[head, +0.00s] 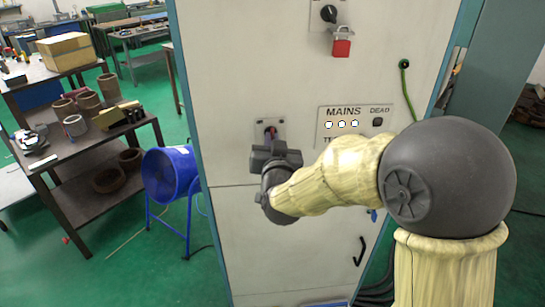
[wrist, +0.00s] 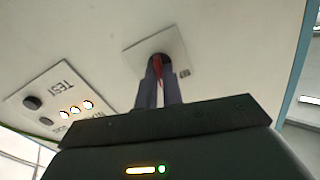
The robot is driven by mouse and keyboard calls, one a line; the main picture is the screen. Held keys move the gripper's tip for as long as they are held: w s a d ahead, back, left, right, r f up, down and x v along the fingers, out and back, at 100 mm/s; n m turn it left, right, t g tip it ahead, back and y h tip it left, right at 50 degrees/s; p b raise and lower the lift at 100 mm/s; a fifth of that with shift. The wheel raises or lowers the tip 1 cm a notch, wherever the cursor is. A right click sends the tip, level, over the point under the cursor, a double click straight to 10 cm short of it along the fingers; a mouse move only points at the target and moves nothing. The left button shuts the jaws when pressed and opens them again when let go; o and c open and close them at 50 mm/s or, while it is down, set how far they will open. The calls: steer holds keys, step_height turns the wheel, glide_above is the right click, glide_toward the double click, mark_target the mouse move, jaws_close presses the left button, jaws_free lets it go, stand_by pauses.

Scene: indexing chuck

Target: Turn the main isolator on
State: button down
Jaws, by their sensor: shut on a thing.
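The main isolator is a dark knob with a red part on a pale square plate (head: 280,124) on the cabinet front. In the wrist view the plate (wrist: 171,47) shows behind the fingers, with the red handle (wrist: 157,68) between them. My gripper (head: 271,138) is at the plate, its fingers on either side of the red handle and shut on it. The fingers also show in the wrist view (wrist: 158,88). They hide much of the knob, so I cannot tell its exact angle.
A MAINS panel (head: 350,122) with several lit white lamps sits right of the plate. Above is another switch (head: 329,13) with a red padlock (head: 341,47). A blue drum fan (head: 170,173) stands left of the cabinet (head: 240,80). A dark bench (head: 75,140) is farther left.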

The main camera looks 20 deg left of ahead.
steer(key=shift+f+m+b, duration=0.1)
steer(key=shift+m+b, duration=1.8)
steer(key=shift+b, duration=0.4)
steer(key=c, duration=1.5)
jaws_free()
steer(key=shift+c, duration=0.2)
steer(key=shift+s, duration=0.1)
steer(key=b+v, duration=0.4)
steer(key=v, duration=1.3)
